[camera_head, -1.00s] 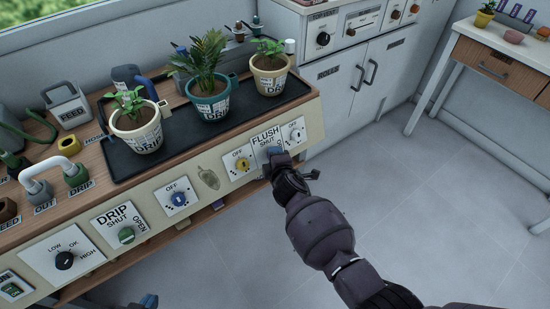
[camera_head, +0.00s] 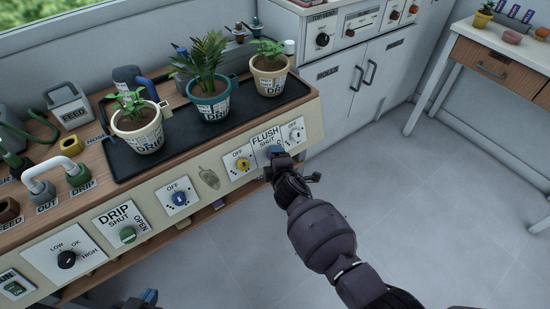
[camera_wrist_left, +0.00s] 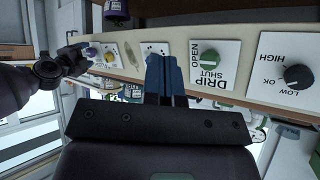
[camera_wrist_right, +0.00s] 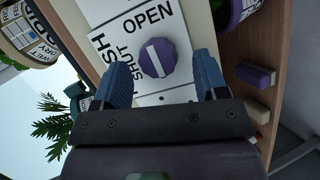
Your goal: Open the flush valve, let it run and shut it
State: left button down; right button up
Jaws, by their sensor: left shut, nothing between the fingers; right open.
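The flush valve is a purple knob (camera_wrist_right: 157,58) on a white plate marked FLUSH, SHUT and OPEN. Its white line runs toward the word OPEN in the right wrist view. My right gripper (camera_wrist_right: 162,64) is open, with one blue finger on either side of the knob; I cannot tell whether they touch it. In the head view my right gripper (camera_head: 276,153) covers the knob, and the FLUSH plate (camera_head: 265,139) shows above it. My left gripper (camera_wrist_left: 164,76) is shut and empty, in front of the panel; its tip shows at the bottom of the head view (camera_head: 149,297).
The green drip valve (camera_head: 128,235) sits further left on the panel, with a dial (camera_head: 67,260) beyond it. Yellow (camera_head: 243,164) and blue (camera_head: 180,198) knobs lie between the valves. Potted plants stand on a dark tray (camera_head: 180,142) above. The floor in front is clear.

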jog(key=p+v, duration=0.3)
jog(key=v, duration=0.6)
jog(key=shift+s+r, duration=0.2)
jog(key=shift+r, duration=0.05)
dwell(0.4)
